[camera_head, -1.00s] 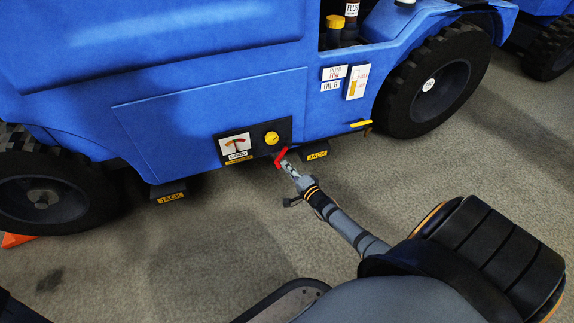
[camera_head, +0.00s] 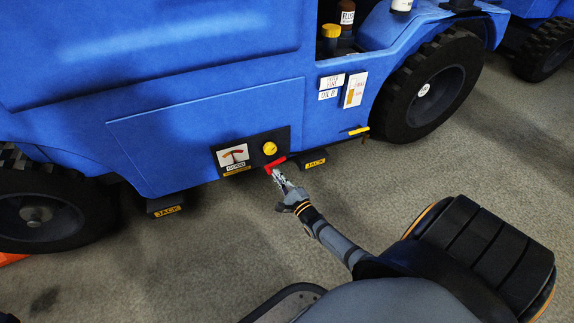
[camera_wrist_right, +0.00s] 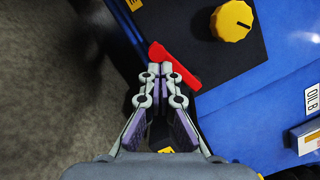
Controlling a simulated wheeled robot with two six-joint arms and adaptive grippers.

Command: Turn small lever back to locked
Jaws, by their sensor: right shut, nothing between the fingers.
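A small red lever (camera_head: 278,161) is at the lower right of a black panel on the blue vehicle, below a yellow knob (camera_head: 270,149). The red lever also shows in the right wrist view (camera_wrist_right: 182,69), slanting from upper left to lower right. My right gripper (camera_head: 274,173) is shut and empty. In the right wrist view its fingertips (camera_wrist_right: 160,73) are together against the lever's lower side, partly overlapping it; I cannot tell how firmly they touch. My left gripper is not in view.
A gauge (camera_head: 233,155) sits left of the knob on the black panel (camera_head: 252,160). Jack blocks (camera_head: 313,160) and (camera_head: 166,206) stick out under the vehicle's edge. A yellow handle (camera_head: 359,131) and a wheel (camera_head: 428,88) are to the right.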

